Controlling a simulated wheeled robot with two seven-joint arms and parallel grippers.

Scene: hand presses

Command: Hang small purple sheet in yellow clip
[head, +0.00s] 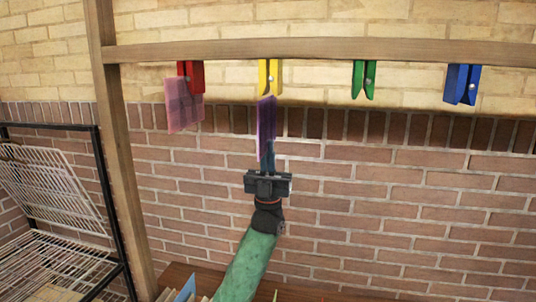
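The yellow clip (269,77) hangs from a wooden rail, left of the middle of the head view, with its jaws pointing down. The small purple sheet (266,118) is upright and seen nearly edge-on, directly below the yellow clip. Its top edge is at the clip's lower tips; I cannot tell whether it touches them or sits between them. My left gripper (267,158) is shut on the lower part of the sheet and holds it up from below. My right gripper is not in view.
The wooden rail (330,52) also carries a red clip (190,77) with a pink-purple checked sheet (184,106), a green clip (364,79) and a blue clip (462,84). A wooden post (117,150) and a wire rack (55,190) stand at left. A brick wall is behind.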

